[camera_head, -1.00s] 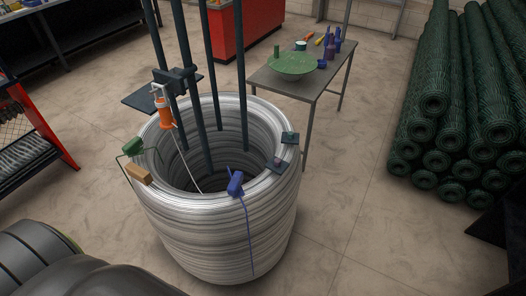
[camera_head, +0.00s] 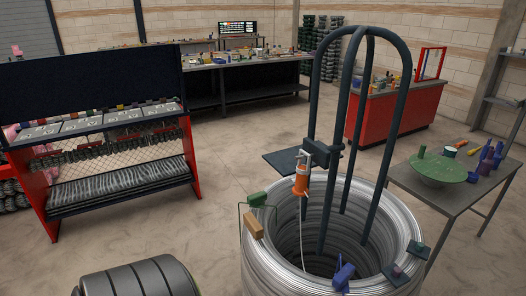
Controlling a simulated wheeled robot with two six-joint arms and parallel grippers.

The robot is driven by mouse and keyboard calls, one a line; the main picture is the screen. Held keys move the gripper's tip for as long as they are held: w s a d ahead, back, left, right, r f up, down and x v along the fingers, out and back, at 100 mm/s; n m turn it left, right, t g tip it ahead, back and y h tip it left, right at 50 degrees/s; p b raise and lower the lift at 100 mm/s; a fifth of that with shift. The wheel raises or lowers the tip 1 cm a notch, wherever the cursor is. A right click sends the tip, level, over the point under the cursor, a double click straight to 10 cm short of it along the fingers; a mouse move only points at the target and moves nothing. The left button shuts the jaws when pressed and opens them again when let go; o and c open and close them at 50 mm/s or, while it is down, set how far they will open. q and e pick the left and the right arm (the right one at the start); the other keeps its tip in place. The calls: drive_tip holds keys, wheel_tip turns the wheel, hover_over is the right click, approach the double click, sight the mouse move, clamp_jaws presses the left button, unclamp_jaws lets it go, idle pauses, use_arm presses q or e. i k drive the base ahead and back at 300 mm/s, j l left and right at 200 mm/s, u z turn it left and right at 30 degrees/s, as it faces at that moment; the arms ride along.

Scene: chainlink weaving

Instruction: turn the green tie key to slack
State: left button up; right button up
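The green tie key (camera_head: 257,199) appears as a small green block on the left rim of the big wire coil (camera_head: 263,262). A thin green line bends down from it on its left side. A tan block (camera_head: 252,225) is just below it on the same rim. The key's exact turn position is too small to tell. Neither of my grippers is in view.
Dark hoop bars (camera_head: 342,110) rise from the coil, with an orange device (camera_head: 300,180) by them. A blue clip (camera_head: 343,274) is on the near rim. A side table (camera_head: 450,205) stands right, a red-sided rack (camera_head: 115,182) left. Floor between rack and coil is clear.

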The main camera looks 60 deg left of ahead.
sight(255, 199)
drive_tip(key=l+u, duration=0.1)
drive_tip(key=u, duration=0.35)
drive_tip(key=k+u, duration=0.1)
drive_tip(key=u, duration=0.35)
drive_tip(key=l+u, duration=0.1)
drive_tip(key=u, duration=0.35)
drive_tip(key=k+u, duration=0.1)
drive_tip(key=u, duration=0.35)
